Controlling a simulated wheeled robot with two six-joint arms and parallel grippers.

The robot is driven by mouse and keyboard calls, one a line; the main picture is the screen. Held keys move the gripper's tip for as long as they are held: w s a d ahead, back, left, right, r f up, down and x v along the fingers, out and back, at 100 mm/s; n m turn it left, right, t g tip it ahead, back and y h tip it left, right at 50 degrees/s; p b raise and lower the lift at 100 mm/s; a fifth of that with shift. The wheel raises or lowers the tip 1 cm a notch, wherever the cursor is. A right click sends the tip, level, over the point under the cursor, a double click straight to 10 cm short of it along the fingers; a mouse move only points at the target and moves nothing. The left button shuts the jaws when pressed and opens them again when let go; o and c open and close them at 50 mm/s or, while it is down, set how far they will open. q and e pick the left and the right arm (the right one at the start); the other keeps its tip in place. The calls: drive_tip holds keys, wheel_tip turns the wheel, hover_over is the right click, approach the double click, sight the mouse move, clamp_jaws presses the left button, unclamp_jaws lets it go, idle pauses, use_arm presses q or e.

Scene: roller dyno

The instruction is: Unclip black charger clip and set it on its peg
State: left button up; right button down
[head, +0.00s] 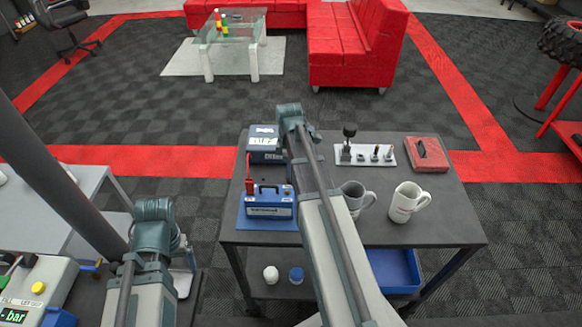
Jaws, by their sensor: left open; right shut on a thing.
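A blue battery (268,212) stands on a blue mat (243,221) on the dark cart. A red clip (249,184) is at its left end. A dark blue charger (262,155) with a small display stands behind it. My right arm reaches over the cart, and its gripper (290,168) is beside the charger and above the battery's right end. It is shut on what appears to be the black charger clip; the arm mostly hides the jaws and clip. I cannot make out the clip's peg. My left gripper (185,258) is open, low at the left, away from the cart.
A grey mug (352,196) and a white mug (406,203) stand right of my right arm. A blue bin (396,270) is on the lower shelf. A grey table (75,200) is at the left.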

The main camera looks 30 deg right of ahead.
idle(0.4)
drive_tip(key=c, duration=0.7)
unclamp_jaws()
drive_tip(key=shift+r, duration=0.15)
wheel_tip(320, 180, up, 14)
drive_tip(key=p, duration=1.3)
drive_tip(key=shift+d+f+p, duration=0.1)
drive_tip(key=shift+f+p, duration=0.15)
drive_tip(key=shift+p, duration=0.15)
